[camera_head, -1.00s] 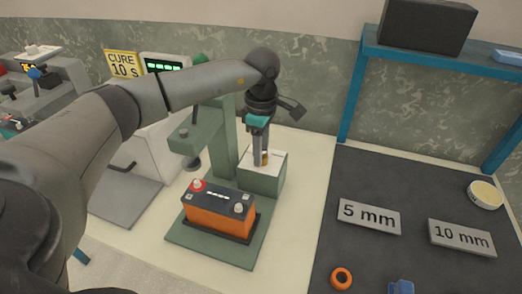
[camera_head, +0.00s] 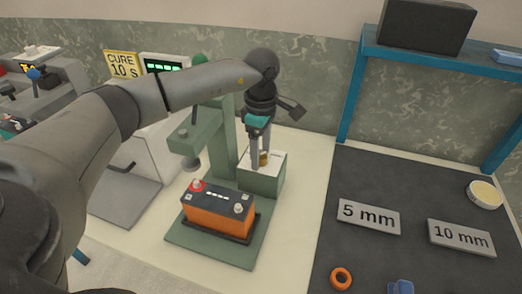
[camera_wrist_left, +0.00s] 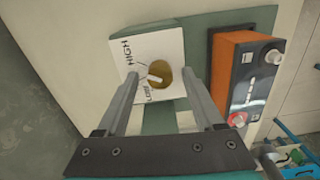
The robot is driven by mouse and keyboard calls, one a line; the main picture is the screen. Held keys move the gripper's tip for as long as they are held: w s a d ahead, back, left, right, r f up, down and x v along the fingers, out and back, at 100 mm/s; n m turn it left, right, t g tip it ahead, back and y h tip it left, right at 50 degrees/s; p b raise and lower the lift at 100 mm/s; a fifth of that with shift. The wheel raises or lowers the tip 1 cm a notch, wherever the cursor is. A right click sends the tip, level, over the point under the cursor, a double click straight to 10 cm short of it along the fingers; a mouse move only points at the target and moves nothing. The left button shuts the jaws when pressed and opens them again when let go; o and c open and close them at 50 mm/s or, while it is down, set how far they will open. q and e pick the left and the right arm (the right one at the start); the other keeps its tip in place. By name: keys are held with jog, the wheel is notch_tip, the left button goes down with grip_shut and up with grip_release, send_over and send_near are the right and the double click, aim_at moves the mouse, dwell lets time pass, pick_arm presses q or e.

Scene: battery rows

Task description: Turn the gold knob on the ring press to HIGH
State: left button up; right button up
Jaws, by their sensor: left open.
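The gold knob (camera_wrist_left: 163,77) is on the white plate of the ring press (camera_wrist_left: 180,48), with a pale pointer bar across it. HIGH is printed at the plate's upper left and LOW at its lower left. The bar's left end faces the left side of the plate; its exact setting is unclear. My left gripper (camera_wrist_left: 159,76) is open, with one finger on each side of the knob and gaps between. In the head view, the left gripper (camera_head: 260,164) points down over the green ring press (camera_head: 262,181), and the gold knob (camera_head: 264,158) shows beside its fingers. My right gripper is not seen.
An orange battery (camera_head: 216,219) sits on the press's green base, close to the knob box. A CURE 10 S sign (camera_head: 123,65) stands behind left. The dark mat at right holds 5 mm (camera_head: 369,216) and 10 mm (camera_head: 461,237) plates and an orange ring (camera_head: 341,278).

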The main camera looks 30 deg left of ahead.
aim_at(261, 154)
pick_arm(q)
notch_tip(261, 154, up, 15)
jog(key=p, duration=0.2)
jog(key=shift+w+r, duration=0.1)
dwell(0.5)
